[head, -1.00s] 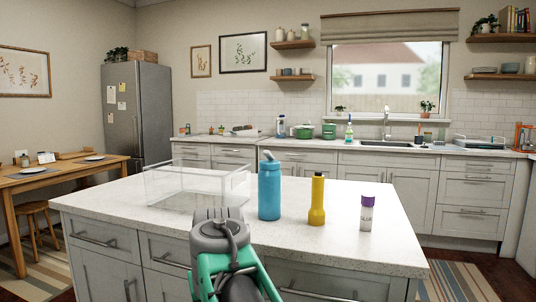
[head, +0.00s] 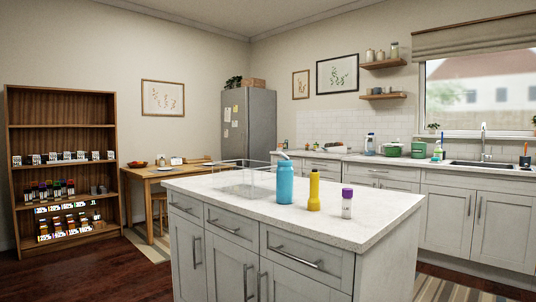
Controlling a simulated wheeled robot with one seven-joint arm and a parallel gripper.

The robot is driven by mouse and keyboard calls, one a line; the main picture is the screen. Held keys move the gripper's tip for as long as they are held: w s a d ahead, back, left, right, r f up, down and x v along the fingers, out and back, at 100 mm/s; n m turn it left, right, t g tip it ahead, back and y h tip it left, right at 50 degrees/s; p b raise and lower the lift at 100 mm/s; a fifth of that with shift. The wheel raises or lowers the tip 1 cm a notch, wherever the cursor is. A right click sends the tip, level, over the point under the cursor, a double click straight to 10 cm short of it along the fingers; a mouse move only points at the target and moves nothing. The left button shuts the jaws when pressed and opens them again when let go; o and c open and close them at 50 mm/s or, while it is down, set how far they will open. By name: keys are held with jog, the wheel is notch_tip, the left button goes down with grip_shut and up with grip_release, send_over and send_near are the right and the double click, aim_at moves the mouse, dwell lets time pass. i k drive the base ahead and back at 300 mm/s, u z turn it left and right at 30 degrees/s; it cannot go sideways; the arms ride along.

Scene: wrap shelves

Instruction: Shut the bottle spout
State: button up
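In the head view, a blue bottle (head: 285,183) stands upright on the white kitchen island (head: 375,212). A grey spout (head: 283,155) sticks up from its lid, tilted toward the upper left, so it looks raised. My gripper is not in view now.
Right of the bottle stand a yellow flashlight (head: 313,191) and a glue stick with a purple cap (head: 347,203). A clear open box (head: 247,180) is on the left of the island. A wooden shelf (head: 62,105) with several goods stands far left. The floor between is clear.

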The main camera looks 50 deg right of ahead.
aim_at(280, 152)
jog(key=u, duration=0.05)
jog(key=i, duration=1.5)
jog(key=z, duration=0.8)
